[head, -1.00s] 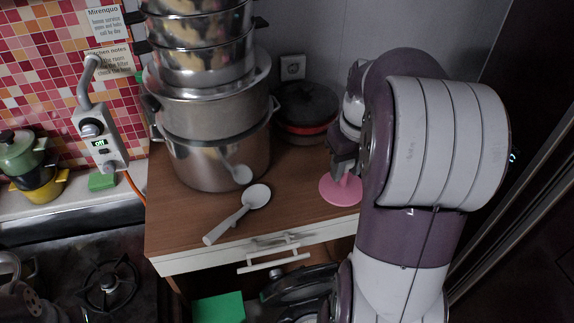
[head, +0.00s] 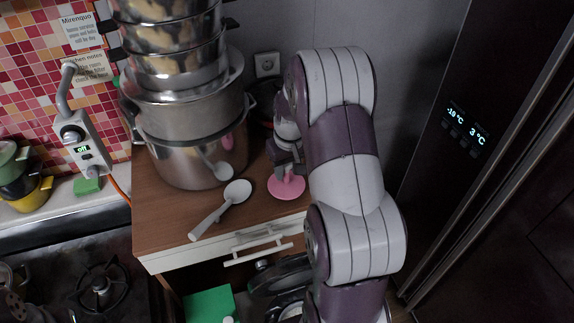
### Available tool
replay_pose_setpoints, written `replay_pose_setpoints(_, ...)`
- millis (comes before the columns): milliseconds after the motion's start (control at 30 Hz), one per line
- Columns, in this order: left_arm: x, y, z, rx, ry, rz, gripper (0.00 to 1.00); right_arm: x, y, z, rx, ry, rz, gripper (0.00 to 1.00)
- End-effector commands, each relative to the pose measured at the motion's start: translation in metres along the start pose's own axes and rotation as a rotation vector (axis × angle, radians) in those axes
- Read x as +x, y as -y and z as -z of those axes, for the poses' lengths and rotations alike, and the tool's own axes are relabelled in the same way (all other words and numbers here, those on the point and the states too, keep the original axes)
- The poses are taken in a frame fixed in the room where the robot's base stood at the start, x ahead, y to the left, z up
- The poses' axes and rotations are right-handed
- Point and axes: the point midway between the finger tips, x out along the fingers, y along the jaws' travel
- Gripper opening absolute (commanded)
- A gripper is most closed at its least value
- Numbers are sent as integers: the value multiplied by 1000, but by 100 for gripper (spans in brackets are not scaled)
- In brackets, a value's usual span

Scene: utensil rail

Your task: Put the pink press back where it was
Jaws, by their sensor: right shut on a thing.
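The pink press (head: 287,187) is on the right part of the wooden cabinet top, its round pink disc down at the surface. Its upper part is hidden by my right gripper (head: 284,160), which is shut on it from above. I cannot tell whether the disc touches the wood. My left gripper does not show.
A white ladle (head: 222,208) lies on the cabinet top (head: 165,215) left of the press. A tall stack of steel pots (head: 190,155) stands behind it. A white drawer handle (head: 258,243) sticks out at the front. A dark fridge (head: 470,130) is at the right.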

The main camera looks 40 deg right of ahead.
Motion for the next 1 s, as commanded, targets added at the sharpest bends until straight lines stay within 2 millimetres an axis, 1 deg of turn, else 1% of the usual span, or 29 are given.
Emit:
replay_pose_setpoints(100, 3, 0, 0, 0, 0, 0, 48, 4, 0, 0, 0, 0, 0, 0)
replay_pose_setpoints(133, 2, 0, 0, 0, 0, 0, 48, 2, 0, 0, 0, 0, 0, 45)
replay_pose_setpoints(167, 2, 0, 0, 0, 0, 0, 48, 2, 0, 0, 0, 0, 0, 55)
replay_pose_setpoints(200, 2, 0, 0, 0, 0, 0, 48, 2, 0, 0, 0, 0, 0, 61)
replay_pose_setpoints(433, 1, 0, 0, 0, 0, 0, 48, 2, 0, 0, 0, 0, 0, 61)
replay_pose_setpoints(500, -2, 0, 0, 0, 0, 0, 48, -3, 0, 0, 0, -1, 0, 61)
replay_pose_setpoints(567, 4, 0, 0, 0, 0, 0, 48, -7, 0, 1, 0, -3, -1, 61)
replay_pose_setpoints(667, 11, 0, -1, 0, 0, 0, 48, -28, 0, 1, 0, -6, -2, 61)
replay_pose_setpoints(800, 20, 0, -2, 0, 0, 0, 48, -67, 0, 1, 0, -8, -2, 61)
replay_pose_setpoints(900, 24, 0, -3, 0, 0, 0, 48, -91, 0, 0, 0, -5, -2, 61)
replay_pose_setpoints(933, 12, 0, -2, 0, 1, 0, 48, -105, 0, 1, 0, -2, -1, 61)
replay_pose_setpoints(1000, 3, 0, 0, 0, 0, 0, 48, -116, 0, 1, 0, 1, 0, 61)
